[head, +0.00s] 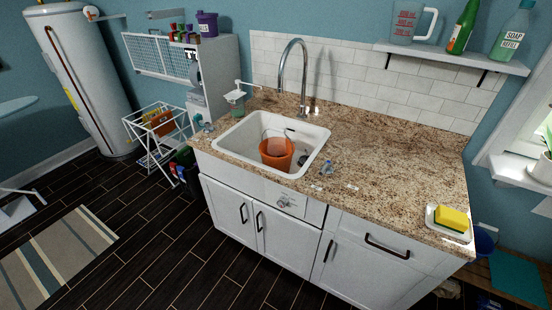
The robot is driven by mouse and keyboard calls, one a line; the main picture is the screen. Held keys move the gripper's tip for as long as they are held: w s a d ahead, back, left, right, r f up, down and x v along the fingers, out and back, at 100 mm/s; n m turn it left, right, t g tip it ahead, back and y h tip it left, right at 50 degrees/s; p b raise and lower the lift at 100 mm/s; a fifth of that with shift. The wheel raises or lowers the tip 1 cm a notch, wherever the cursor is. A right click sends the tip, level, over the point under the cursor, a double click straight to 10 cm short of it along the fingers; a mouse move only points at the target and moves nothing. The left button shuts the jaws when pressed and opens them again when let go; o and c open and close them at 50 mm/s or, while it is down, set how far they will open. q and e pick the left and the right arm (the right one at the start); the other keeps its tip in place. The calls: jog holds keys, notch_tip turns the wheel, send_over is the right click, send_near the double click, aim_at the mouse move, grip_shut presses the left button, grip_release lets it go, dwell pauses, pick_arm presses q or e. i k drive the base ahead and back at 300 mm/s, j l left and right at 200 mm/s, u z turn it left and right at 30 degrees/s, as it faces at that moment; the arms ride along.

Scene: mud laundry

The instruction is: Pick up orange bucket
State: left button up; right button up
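The orange bucket (275,154) stands inside the white sink basin (314,145), toward its middle. It looks upright, and a thin handle shows over its rim. Its lower part sits down in the basin. Neither of my grippers is clearly in view, so nothing is seen touching the bucket.
The tall curved faucet (304,75) rises behind the sink. A yellow sponge (451,218) sits on a dish at the counter's right end. White cabinets (260,215) front the counter; dark floor before them is clear.

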aim_at(277, 152)
jog(key=i, duration=0.65)
jog(key=i+j+z, duration=0.2)
jog(key=j+z, duration=0.2)
jog(key=j, duration=0.4)
jog(key=i+j+z, duration=0.15)
jog(key=j+z, duration=0.3)
jog(key=j, duration=0.4)
jog(key=j+z, duration=0.4)
jog(key=j, duration=0.45)
jog(key=k+j+z, duration=0.2)
jog(key=j+z, duration=0.2)
jog(key=j, duration=0.45)
